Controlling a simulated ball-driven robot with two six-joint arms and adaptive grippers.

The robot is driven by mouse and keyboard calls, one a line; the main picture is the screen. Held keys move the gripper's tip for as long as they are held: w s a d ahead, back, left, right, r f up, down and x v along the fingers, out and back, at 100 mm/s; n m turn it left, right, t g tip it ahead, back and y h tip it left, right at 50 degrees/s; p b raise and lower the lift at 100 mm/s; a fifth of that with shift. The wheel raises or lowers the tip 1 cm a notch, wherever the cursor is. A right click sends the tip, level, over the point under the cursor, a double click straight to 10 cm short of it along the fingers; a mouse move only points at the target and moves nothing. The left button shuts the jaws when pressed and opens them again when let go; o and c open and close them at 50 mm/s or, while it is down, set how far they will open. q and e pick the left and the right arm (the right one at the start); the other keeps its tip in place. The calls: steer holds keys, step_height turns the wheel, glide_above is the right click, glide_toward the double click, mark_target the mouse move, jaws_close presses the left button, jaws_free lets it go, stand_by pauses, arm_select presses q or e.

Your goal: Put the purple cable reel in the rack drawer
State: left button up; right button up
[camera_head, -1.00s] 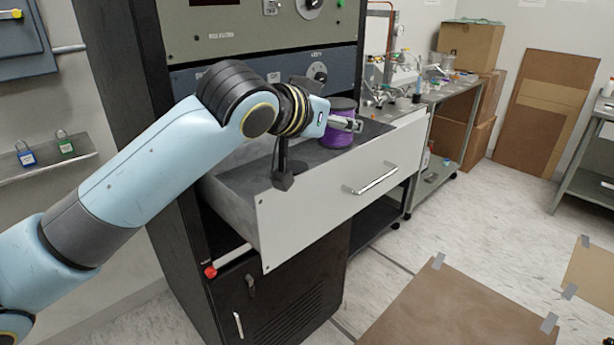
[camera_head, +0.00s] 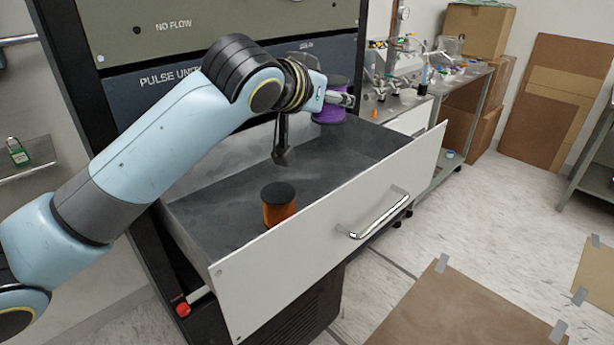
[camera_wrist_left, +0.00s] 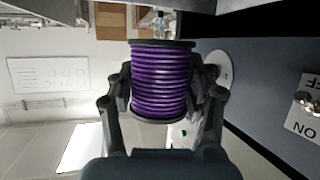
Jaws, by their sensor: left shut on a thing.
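The purple cable reel (camera_head: 328,106) has dark end flanges. My left gripper (camera_head: 343,99) is shut on it and holds it above the back right part of the open rack drawer (camera_head: 330,228). In the left wrist view the reel (camera_wrist_left: 161,82) sits between both fingers of the left gripper (camera_wrist_left: 162,90). The drawer has a pale front and a grey inside. An orange reel with a dark top (camera_head: 279,206) stands inside it near the front. My right gripper is not in view.
The rack's panel (camera_head: 230,25) rises behind the drawer. The drawer handle (camera_head: 378,216) sticks out in front. A bench with lab items (camera_head: 440,80) stands to the right. Much of the drawer floor around the orange reel is bare.

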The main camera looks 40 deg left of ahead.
arm_select(q)
steer(key=f, duration=1.2)
steer(key=shift+s+d, duration=0.15)
steer(key=shift+s, duration=0.05)
steer(key=shift+f, duration=0.5)
steer(key=w, duration=0.1)
steer(key=w+p, duration=0.1)
steer(key=w, duration=0.2)
steer(key=shift+w+a+p, duration=0.1)
steer(key=shift+a+p, duration=0.25)
steer(key=shift+f, duration=0.6)
steer(key=shift+s, duration=0.3)
steer(key=shift+f, duration=0.1)
steer(key=shift+w+f+b, duration=0.1)
steer(key=shift+f+b, duration=0.2)
steer(key=shift+f, duration=0.25)
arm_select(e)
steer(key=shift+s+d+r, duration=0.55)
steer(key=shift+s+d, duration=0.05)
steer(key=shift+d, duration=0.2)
